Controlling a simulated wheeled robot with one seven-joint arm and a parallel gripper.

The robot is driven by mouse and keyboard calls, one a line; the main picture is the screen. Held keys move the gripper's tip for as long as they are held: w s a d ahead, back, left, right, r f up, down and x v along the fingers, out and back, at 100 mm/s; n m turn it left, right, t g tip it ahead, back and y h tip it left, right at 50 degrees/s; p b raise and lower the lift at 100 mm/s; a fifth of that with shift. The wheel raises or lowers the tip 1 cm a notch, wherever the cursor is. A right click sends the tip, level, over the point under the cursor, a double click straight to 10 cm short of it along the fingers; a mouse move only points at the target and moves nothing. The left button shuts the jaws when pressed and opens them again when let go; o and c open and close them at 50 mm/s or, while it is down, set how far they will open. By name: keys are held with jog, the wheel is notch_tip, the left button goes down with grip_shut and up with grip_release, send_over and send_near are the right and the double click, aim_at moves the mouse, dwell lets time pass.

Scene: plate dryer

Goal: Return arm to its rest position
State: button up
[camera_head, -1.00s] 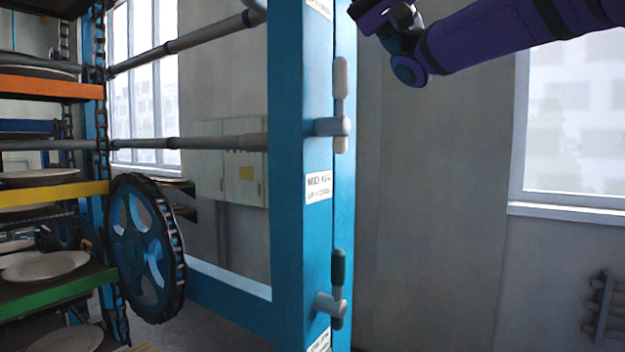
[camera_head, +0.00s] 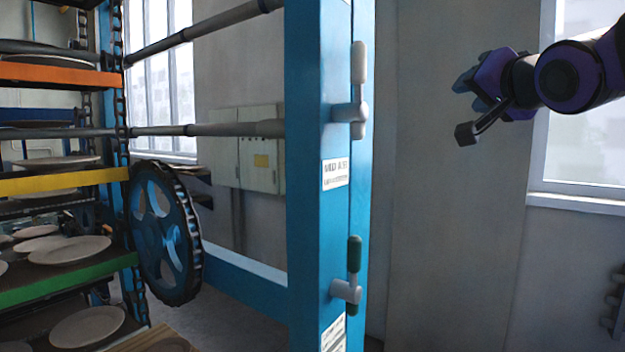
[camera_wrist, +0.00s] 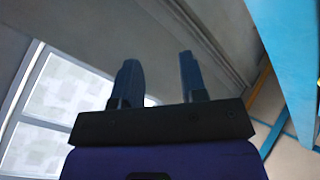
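My arm (camera_head: 575,75) reaches in from the right edge in the head view, in front of the wall and window. My gripper (camera_head: 465,85) is at its left end, in free air to the right of the blue post. In the wrist view the two fingers of my gripper (camera_wrist: 160,80) stand apart with nothing between them. The gripper is open and empty and touches nothing that I can see.
The blue post (camera_head: 318,200) carries a grey-white handle (camera_head: 358,90) and a green-and-grey handle (camera_head: 353,275). Left of it are a toothed wheel (camera_head: 165,232) and shelves holding several plates (camera_head: 70,249). A window (camera_head: 585,140) is behind my arm. Space between post and gripper is clear.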

jog(key=s+d+f+n+g+h, duration=0.1)
jog(key=s+d+f+n+g, duration=0.1)
jog(key=s+f+g, duration=0.4)
jog(key=s+d+f+n+g+h, duration=0.1)
jog(key=s+f+g, duration=0.5)
jog(key=s+f, duration=0.9)
notch_tip(320, 180, down, 5)
jog(key=d+n, duration=0.1)
jog(key=n, duration=0.1)
jog(key=shift+s+d+n+g, duration=0.15)
jog(key=shift+s+n+g, duration=0.15)
jog(key=shift+s+n, duration=0.1)
